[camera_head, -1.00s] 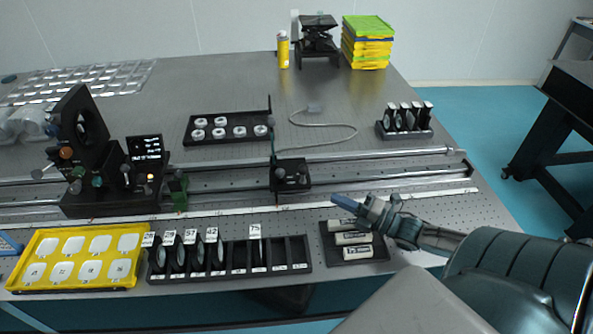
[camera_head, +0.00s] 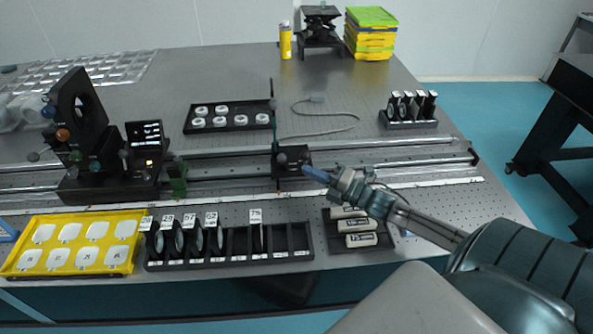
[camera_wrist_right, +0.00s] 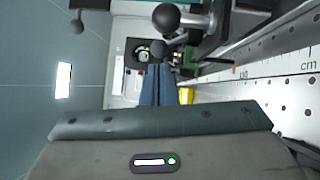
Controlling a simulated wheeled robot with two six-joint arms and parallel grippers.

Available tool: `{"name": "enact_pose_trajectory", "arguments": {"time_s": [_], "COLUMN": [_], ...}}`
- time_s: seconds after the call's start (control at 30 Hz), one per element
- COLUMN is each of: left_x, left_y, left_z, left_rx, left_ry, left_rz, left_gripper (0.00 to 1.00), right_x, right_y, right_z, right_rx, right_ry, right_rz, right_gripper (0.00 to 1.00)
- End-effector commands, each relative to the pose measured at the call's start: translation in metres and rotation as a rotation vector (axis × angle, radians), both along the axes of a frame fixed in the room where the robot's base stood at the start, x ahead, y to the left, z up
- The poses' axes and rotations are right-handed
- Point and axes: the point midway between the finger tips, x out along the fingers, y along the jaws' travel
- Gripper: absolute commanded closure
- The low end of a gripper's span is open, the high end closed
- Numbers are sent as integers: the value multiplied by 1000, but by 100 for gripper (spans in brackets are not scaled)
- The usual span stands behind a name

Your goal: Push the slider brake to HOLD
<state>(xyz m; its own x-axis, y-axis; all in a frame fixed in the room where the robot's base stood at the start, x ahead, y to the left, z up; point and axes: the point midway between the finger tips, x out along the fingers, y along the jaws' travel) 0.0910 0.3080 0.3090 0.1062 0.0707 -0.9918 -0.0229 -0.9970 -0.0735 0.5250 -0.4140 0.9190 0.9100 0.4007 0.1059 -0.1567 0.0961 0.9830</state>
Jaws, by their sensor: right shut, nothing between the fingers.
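The slider (camera_head: 291,160) is a black carriage on the twin-rail bench, with a thin upright post and small dark knobs on its front. My right gripper (camera_head: 312,172) is shut and empty, its blue fingertips at the slider's front right edge. I cannot tell whether the fingers touch a knob, or which knob is the brake. No HOLD mark is readable. My left gripper is not in view.
A black rack with lens holders (camera_head: 228,262) and a yellow tray (camera_head: 30,270) line the front edge. A black optics mount (camera_head: 85,150) stands on the rail at left. A grey cable lies behind the slider.

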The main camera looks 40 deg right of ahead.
Motion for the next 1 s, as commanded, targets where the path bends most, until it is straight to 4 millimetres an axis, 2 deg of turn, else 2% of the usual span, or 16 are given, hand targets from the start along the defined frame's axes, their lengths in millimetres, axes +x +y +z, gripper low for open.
{"name": "enact_pose_trajectory", "arguments": {"time_s": [0.07, 0.5, 1.0], "left_x": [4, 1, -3], "left_y": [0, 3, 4], "left_z": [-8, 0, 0], "left_rx": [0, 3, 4], "left_ry": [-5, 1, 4], "left_rz": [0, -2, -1], "left_gripper": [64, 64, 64], "right_x": [11, 40, 45], "right_y": [4, 17, 20], "right_z": [0, 7, 6], "right_rx": [0, 1, 0], "right_ry": [-6, -4, 0], "right_rz": [-3, -4, -2], "right_gripper": [100, 100, 100]}}
